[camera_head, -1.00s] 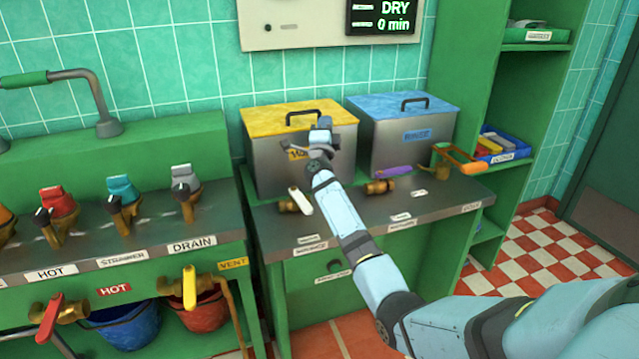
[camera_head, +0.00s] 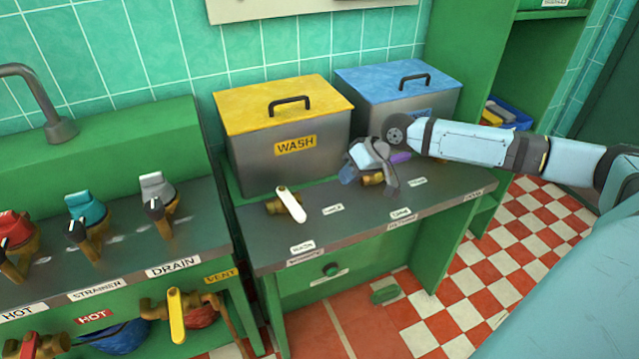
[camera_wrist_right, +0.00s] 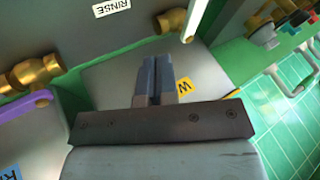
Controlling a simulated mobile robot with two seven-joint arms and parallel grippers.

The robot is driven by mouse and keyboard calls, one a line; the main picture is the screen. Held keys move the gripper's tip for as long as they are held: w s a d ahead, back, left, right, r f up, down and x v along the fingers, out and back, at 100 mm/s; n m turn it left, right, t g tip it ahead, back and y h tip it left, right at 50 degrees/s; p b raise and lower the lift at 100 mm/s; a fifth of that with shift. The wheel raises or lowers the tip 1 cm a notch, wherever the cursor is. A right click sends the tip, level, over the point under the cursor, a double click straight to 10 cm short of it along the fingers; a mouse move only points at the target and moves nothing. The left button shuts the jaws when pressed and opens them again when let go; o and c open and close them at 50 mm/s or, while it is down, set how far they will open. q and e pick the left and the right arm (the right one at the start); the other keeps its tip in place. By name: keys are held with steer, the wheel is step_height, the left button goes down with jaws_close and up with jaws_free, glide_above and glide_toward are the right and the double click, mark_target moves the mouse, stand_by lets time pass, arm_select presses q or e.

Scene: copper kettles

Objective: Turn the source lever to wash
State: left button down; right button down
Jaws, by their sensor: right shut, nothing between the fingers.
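A white lever (camera_head: 291,204) on a brass valve stands on the counter in front of the steel tank marked WASH (camera_head: 240,150); the lever also shows at the top of the wrist view (camera_wrist_right: 197,15). A purple lever (camera_head: 401,157) is partly hidden behind my right gripper; it shows at the left of the wrist view (camera_wrist_right: 25,108). I cannot read which lever is marked source. My right gripper (camera_head: 372,168) is shut and empty, above the counter between the white and purple levers. Its fingers (camera_wrist_right: 157,75) touch no lever that I can see. My left gripper is out of view.
A blue-lidded tank (camera_head: 400,88) stands right of the yellow-lidded one, partly behind my right arm. A RINSE label (camera_wrist_right: 111,8) lies on the counter. Several coloured valves line the bench at left, with a yellow lever (camera_head: 176,315) below.

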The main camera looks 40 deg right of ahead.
mark_target(291, 203)
steer(key=b+x, duration=0.1)
steer(key=x, duration=0.8)
steer(key=shift+w+a+f, duration=0.15)
steer(key=shift+a+f, duration=0.1)
steer(key=shift+f, duration=0.05)
steer(key=a, duration=0.3)
steer(key=shift+w+a+b, duration=0.1)
steer(key=shift+w+b, duration=0.1)
steer(key=shift+b, duration=0.1)
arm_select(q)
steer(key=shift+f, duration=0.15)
arm_select(e)
steer(key=shift+a, duration=0.35)
steer(key=shift+r, duration=0.1)
